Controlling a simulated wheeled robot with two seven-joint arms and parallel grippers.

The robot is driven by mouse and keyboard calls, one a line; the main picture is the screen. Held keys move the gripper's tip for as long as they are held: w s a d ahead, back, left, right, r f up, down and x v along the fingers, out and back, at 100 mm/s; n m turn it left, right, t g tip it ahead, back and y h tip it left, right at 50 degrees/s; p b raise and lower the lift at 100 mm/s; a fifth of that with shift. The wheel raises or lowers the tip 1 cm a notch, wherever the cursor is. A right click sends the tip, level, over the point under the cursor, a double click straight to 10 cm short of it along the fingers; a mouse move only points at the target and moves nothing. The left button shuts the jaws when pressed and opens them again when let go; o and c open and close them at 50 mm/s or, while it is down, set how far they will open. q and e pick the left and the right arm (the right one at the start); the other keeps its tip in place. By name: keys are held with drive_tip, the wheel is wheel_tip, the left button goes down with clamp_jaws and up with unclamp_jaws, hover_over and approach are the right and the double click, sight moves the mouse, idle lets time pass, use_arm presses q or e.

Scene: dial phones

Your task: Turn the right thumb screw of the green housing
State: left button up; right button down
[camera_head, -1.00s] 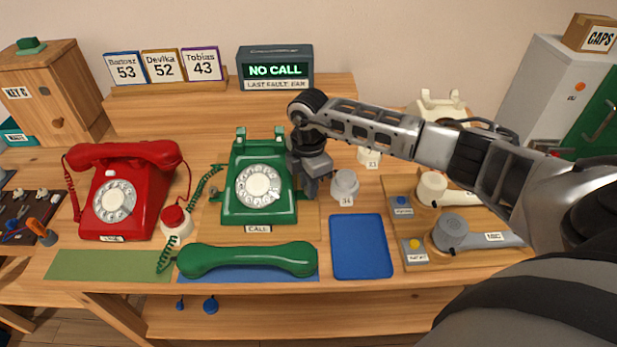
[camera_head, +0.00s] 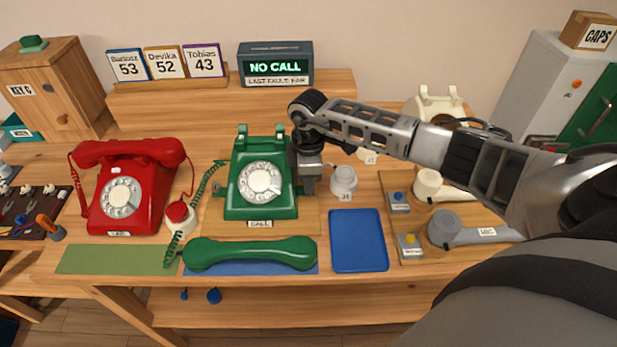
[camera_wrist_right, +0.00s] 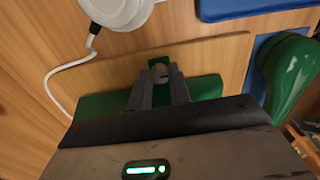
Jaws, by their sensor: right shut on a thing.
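The green phone housing (camera_head: 248,208) stands upright on a wooden board, with a white dial on its front and its cradle empty. My right gripper (camera_head: 308,188) is at the housing's right side, pointing down. In the right wrist view its two fingers (camera_wrist_right: 159,82) are closed on a small grey thumb screw (camera_wrist_right: 160,70) at the side of the green housing (camera_wrist_right: 205,88). In the head view the gripper hides this screw. My left gripper is in neither view.
The green handset (camera_head: 250,254) lies in front of the housing. A grey-white cup-shaped part (camera_head: 343,180) is close to the gripper's right. A blue tray (camera_head: 358,240) lies at front right. A red phone (camera_head: 128,190) stands left. The display (camera_head: 276,68) reads NO CALL.

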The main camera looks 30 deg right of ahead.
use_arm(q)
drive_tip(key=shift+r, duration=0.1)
use_arm(e)
drive_tip(key=c, duration=1.3)
unclamp_jaws()
drive_tip(key=shift+r, duration=0.1)
use_arm(q)
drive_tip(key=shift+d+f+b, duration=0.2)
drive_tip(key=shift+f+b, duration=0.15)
drive_tip(key=shift+b, duration=0.4)
use_arm(e)
wheel_tip(320, 180, up, 16)
drive_tip(key=shift+f, duration=0.1)
